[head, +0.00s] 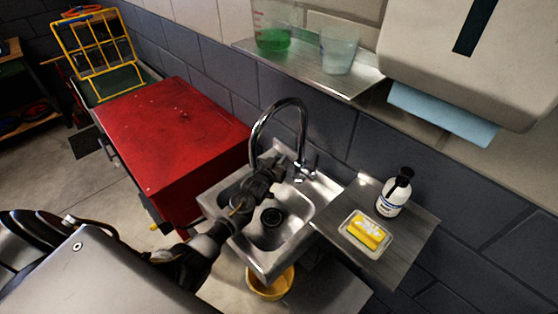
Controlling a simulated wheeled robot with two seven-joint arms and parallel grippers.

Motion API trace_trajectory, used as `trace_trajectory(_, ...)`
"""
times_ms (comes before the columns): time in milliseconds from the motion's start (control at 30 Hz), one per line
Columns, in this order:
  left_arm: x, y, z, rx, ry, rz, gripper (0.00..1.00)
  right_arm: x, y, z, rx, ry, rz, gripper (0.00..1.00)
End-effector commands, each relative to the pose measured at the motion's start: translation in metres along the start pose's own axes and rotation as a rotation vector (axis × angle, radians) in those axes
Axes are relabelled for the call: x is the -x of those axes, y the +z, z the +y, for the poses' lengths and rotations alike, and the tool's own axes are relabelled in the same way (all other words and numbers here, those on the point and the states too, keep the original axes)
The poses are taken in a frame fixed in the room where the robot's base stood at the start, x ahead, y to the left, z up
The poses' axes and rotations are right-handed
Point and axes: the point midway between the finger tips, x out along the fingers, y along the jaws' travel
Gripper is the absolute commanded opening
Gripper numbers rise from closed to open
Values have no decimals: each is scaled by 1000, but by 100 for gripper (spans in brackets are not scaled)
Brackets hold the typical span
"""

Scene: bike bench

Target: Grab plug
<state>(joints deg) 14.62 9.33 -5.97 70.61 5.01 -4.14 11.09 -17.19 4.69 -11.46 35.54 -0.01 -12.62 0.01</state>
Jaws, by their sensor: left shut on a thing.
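A steel sink (328,193) with a curved chrome tap (254,122) stands against the tiled wall. A dark round drain (271,216) shows in the bottom of its basin. My left arm reaches over the basin from the lower left. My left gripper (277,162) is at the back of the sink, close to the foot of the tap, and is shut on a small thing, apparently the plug. The plug itself is mostly hidden by the dark fingers, so its shape cannot be made out. My right gripper is not in view.
A red cabinet (170,125) stands left of the sink. A yellow bucket (268,288) is below. A wall shelf (352,87) and towel dispenser (428,45) are above.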

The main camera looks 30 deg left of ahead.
Motion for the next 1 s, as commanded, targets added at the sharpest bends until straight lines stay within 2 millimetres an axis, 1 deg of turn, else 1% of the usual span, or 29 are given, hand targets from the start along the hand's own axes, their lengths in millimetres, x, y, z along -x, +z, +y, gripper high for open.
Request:
trace_trajectory(233,5,-6,-2,0,0,2,0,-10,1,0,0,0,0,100)
trace_trajectory(367,9,-35,-2,0,1,7,0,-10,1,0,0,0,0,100)
trace_trajectory(600,18,-94,-2,0,0,7,0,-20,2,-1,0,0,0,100)
trace_trajectory(700,21,-114,-2,-1,0,6,0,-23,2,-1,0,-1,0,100)
trace_trajectory(767,32,-108,-7,-2,-1,-1,0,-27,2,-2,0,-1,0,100)
trace_trajectory(867,50,-106,-15,-3,-2,1,0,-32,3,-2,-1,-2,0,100)
trace_trajectory(967,71,-102,-23,-4,-1,0,0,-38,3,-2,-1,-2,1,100)
trace_trajectory(1000,81,-100,-28,-4,-2,0,0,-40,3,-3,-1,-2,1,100)
